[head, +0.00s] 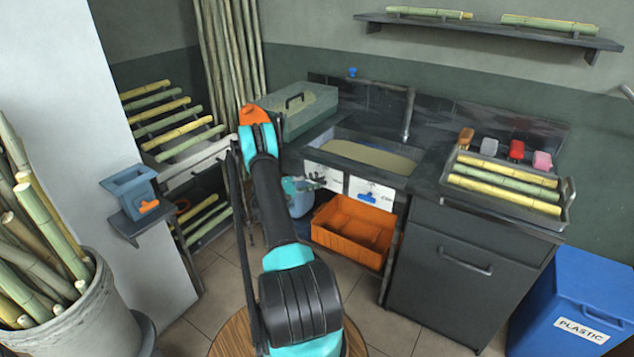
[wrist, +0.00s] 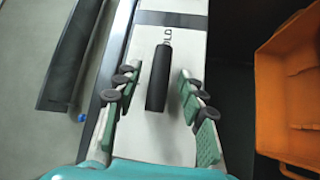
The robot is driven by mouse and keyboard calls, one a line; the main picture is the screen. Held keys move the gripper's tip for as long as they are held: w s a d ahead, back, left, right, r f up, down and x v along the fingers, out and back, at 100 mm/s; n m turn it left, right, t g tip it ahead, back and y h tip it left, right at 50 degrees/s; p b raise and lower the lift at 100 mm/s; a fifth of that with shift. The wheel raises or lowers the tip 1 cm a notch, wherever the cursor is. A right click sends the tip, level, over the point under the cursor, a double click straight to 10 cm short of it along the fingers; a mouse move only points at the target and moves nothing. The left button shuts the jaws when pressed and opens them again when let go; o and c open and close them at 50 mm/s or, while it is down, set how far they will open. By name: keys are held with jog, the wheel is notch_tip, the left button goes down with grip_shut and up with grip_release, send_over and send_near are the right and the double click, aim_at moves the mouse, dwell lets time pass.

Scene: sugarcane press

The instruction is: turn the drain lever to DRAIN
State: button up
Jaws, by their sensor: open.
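The drain lever, a black bar handle (wrist: 158,78), stands out from a white plate (wrist: 150,138) in the wrist view. Letters reading "OLD" show on the plate just beyond the handle's top end; any letter before them is hidden. My gripper (wrist: 156,92) is open, with one green-padded finger on each side of the handle. Gaps show between the handle and both fingers. In the head view my gripper (head: 306,184) is at the left white plate (head: 335,184) under the sink front, and the lever there is hard to make out. No DRAIN marking is readable.
An orange crate (head: 352,228) stands below the sink (head: 366,140). A second white plate with a blue handle (head: 370,196) is just right of my gripper. A dark cabinet (head: 460,265) stands to the right. A cane rack (head: 180,150) is on the left.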

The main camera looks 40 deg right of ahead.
jog(key=shift+c, duration=0.5)
grip_shut()
jog(key=m+y, duration=0.2)
jog(key=m+t+y, duration=0.1)
jog(key=shift+r, duration=0.25)
jog(key=m+t+y, duration=0.2)
jog(key=shift+s+r+m+t+y, duration=0.1)
jog(key=shift+s+m+t+y, duration=0.05)
jog(key=shift+m+t+y, duration=0.2)
jog(key=m+t+y, duration=0.2)
jog(key=t, duration=0.1)
jog(key=shift+s+d+r, duration=0.1)
jog(key=shift+s, duration=0.05)
jog(key=shift+m+t+y, duration=0.75)
jog(key=shift+m+t, duration=0.2)
jog(key=shift+t, duration=0.4)
